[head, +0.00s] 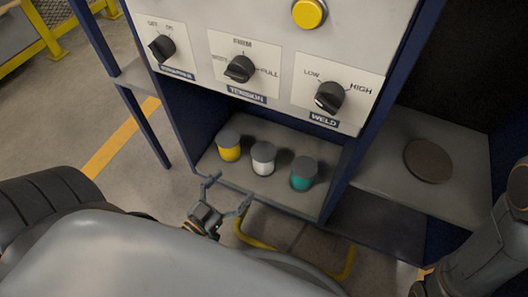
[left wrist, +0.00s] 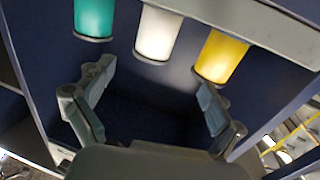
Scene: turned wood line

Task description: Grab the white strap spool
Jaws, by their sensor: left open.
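The white strap spool (head: 263,158) stands on a grey shelf (head: 290,197) under the control panel, between a yellow spool (head: 229,146) and a teal spool (head: 303,173). Each has a dark grey end facing up. My left gripper (head: 227,190) is open and empty just in front of the shelf edge, apart from the spools. In the left wrist view the white spool (left wrist: 158,32) lies beyond and between the spread fingers (left wrist: 154,78), with the teal spool (left wrist: 94,18) to the left and the yellow spool (left wrist: 220,58) to the right. My right gripper is not visible.
The panel (head: 240,70) with three black knobs and a yellow button (head: 309,12) overhangs the shelf. Dark blue side walls bound the bay. A round brown disc (head: 428,160) lies on the right-hand shelf. A bent yellow bar (head: 300,262) runs below the shelf.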

